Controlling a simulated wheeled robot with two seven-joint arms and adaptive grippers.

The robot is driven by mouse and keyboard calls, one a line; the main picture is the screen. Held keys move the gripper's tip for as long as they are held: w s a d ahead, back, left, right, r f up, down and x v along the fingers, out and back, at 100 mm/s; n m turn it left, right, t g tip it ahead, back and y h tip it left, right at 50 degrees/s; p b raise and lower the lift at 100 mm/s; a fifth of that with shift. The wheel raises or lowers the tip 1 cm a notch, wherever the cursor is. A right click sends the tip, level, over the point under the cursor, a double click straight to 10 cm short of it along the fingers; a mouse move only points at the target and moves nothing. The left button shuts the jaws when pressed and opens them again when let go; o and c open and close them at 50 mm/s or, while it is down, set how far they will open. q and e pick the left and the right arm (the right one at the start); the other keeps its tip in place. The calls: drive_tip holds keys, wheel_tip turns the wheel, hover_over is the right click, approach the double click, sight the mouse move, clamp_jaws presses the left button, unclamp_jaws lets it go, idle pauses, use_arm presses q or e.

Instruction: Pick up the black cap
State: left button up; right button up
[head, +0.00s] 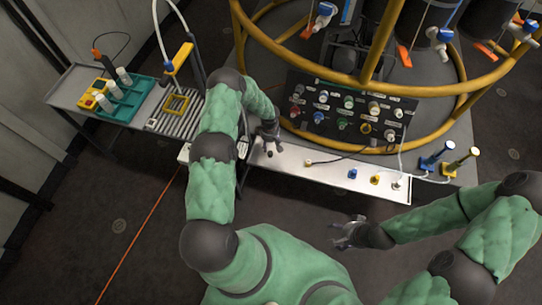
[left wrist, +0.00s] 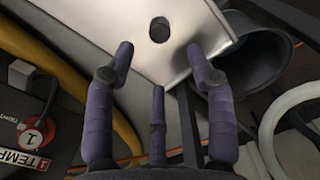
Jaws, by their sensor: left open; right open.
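The black cap (left wrist: 159,29) is a small dark faceted piece on the pale metal shelf (left wrist: 188,20) in the left wrist view. It lies beyond my left gripper (left wrist: 158,58), roughly in line with the gap between the spread fingertips, and nothing touches it. In the head view, my left gripper (head: 270,143) hangs over the left end of the shelf (head: 326,171), and I cannot make out the cap clearly beside its dark fingers. My right gripper (head: 345,236) is open and empty in front of the shelf.
A panel with labelled connectors (head: 345,108) stands behind the shelf, under a yellow ring frame (head: 345,78). A blue piece (head: 352,173), a yellow piece (head: 375,180) and a thin black cable (head: 335,157) lie along the shelf. A side table (head: 68,92) with a green rack (head: 122,100) is at left.

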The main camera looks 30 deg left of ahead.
sight(270, 152)
use_arm(q)
wheel_tip(270, 152, down, 4)
drive_tip(key=shift+r+b, duration=0.1)
drive_tip(key=shift+b, duration=0.55)
wheel_tip(270, 152, down, 5)
drive_tip(key=b, duration=0.3)
drive_tip(key=shift+s+d, duration=0.1)
drive_tip(key=shift+r, duration=0.1)
drive_tip(key=c, duration=1)
